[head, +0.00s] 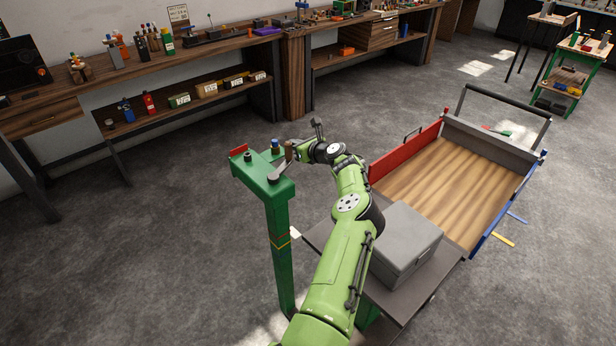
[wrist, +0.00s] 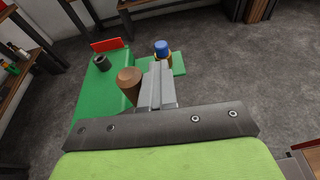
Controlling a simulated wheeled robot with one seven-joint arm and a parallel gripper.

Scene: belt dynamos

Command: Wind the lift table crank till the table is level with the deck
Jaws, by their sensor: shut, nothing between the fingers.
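The crank (head: 281,171) sits on top of a green post (head: 280,240); its brown wooden handle (wrist: 130,80) stands up, and the dark hub (wrist: 100,62) is at the left in the wrist view. My gripper (wrist: 160,68) is shut and empty, just right of the handle in that view; I cannot tell if they touch. In the head view my gripper (head: 297,151) is at the post's top. The lift table (head: 400,303) is a dark plate bearing a grey box (head: 405,243). The wooden deck (head: 450,185) lies beyond it; their relative height is unclear.
A blue-capped peg (wrist: 162,48) and a red plate (wrist: 106,44) are on the post's head near my fingers. The deck has a red side wall (head: 405,153) and a blue one (head: 515,205). A workbench (head: 130,80) lines the back; the floor left is clear.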

